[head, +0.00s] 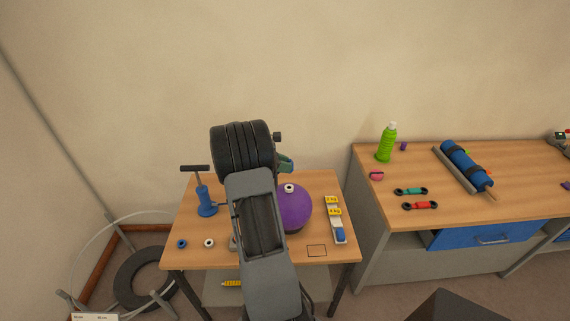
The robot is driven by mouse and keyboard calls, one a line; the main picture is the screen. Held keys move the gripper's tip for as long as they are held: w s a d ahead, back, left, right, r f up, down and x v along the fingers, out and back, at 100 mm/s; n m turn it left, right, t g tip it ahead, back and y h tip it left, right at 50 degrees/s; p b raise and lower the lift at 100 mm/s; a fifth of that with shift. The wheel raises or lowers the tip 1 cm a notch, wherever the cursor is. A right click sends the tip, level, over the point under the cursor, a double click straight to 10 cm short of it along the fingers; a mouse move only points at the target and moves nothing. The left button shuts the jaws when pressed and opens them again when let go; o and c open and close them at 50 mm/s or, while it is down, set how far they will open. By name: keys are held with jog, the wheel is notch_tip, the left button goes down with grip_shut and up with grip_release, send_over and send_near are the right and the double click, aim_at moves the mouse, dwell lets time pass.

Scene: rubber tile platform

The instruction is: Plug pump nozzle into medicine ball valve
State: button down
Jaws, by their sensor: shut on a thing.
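The purple medicine ball (297,211) sits on the small wooden table, its left side hidden by my arm. Its pale valve (289,188) with a dark centre faces up. The blue hand pump (206,202) with a black T-handle stands upright at the table's left. A thin dark hose seems to run from it behind my arm. My gripper (286,164) shows only in part, as a small teal and dark end beyond my black wrist, above the valve in the picture. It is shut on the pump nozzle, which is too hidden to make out. I cannot tell the gap to the valve.
On the small table (334,253) lie a blue ring (182,244), a white ring (209,242) and a tray with yellow labels (335,211). The right bench (460,218) holds a green bottle (386,143), a blue roller (464,164) and small dumbbell-shaped items.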

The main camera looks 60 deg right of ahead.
aim_at(289, 188)
jog(key=shift+f+b, duration=1.95)
jog(key=shift+f, duration=1.05)
jog(key=shift+f, duration=1.1)
dwell(3.3)
jog(key=c, duration=0.8)
grip_release()
